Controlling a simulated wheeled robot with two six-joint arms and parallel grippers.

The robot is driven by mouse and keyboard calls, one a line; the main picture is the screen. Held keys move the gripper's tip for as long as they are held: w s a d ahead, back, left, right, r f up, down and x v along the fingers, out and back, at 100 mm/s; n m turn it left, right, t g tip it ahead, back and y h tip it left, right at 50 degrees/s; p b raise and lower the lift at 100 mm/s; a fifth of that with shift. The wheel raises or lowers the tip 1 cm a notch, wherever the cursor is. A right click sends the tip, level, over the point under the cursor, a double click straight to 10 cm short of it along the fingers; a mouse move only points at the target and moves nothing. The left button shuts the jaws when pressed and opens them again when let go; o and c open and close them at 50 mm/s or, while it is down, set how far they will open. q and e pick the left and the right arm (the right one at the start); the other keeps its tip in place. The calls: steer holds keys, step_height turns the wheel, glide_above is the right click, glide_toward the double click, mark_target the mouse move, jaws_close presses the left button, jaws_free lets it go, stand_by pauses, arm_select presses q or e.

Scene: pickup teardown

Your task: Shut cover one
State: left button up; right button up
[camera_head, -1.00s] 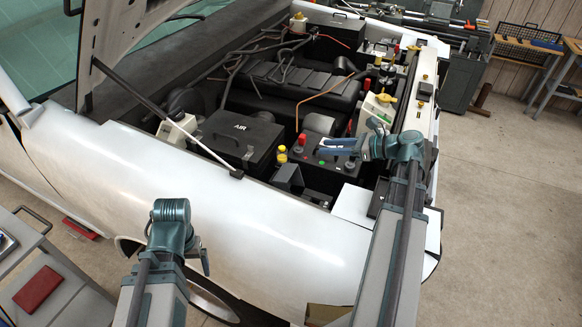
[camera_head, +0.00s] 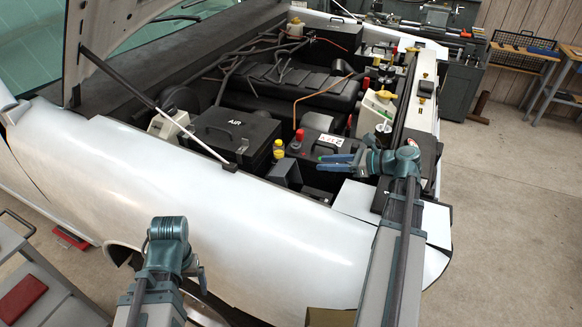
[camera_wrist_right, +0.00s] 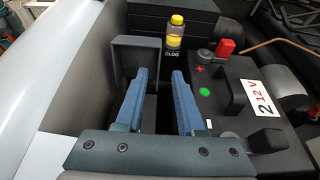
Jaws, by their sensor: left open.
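I cannot tell for sure which part is cover one. The black battery (camera_head: 325,147) marked "2 12 V" has a red terminal cap (camera_head: 299,136); both show in the right wrist view, battery (camera_wrist_right: 250,100) and raised red cap (camera_wrist_right: 225,48). A grey open-fronted housing or flap (camera_head: 284,172) stands beside the battery; it is upright in the right wrist view (camera_wrist_right: 135,55). My right gripper (camera_head: 336,163) is open and empty over the near side of the battery; its blue fingers (camera_wrist_right: 157,98) appear in front of the grey housing. My left gripper (camera_head: 200,275) is open outside the white fender.
A black AIR box (camera_head: 232,137) and a yellow-capped CLOG bottle (camera_head: 279,149) stand near the grey housing. A prop rod (camera_head: 180,125) slants up to the raised hood (camera_head: 110,30). The white fender (camera_head: 230,225) lies between my arms. Open floor (camera_head: 510,220) is at right.

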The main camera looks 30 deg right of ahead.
steer(key=shift+b+x, duration=1.7)
steer(key=shift+x, duration=3.3)
steer(key=shift+d, duration=0.1)
jaws_close()
